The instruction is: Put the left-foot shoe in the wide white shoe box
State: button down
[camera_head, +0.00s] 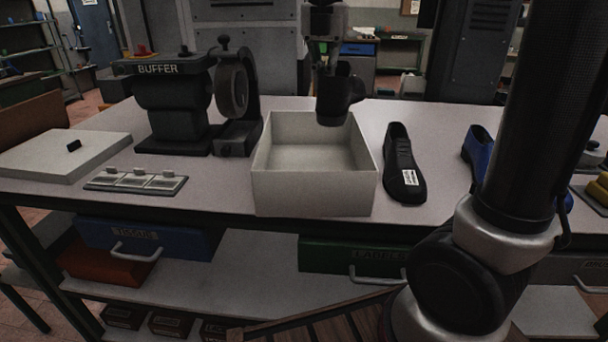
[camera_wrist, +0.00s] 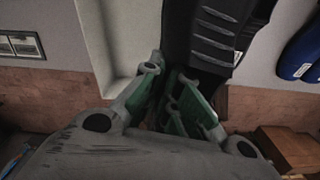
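The open white shoe box (camera_head: 268,190) stands mid-table and looks empty; its inside shows at left in the wrist view (camera_wrist: 122,40). A black shoe (camera_head: 396,152) with a white label lies just right of it, toe toward the front edge. A blue shoe (camera_head: 474,150) lies farther right, partly behind my arm, and shows at the right edge of the wrist view (camera_wrist: 300,52). I cannot read which foot either label names.
A buffer machine (camera_head: 165,100) stands left of the box. A small tray (camera_head: 135,181) with several pieces lies before it. A flat white lid-like board (camera_head: 60,158) with a small black item lies at far left. Drawers hang under the table's front edge.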

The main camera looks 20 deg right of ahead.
jog(key=shift+n, duration=0.9)
jog(key=shift+f, duration=0.35)
notch_tip(320, 180, down, 17)
jog(key=shift+f, duration=0.1)
jog(key=shift+f, duration=0.15)
jog(key=c, duration=1.6)
grip_release()
jog(key=shift+c, duration=0.2)
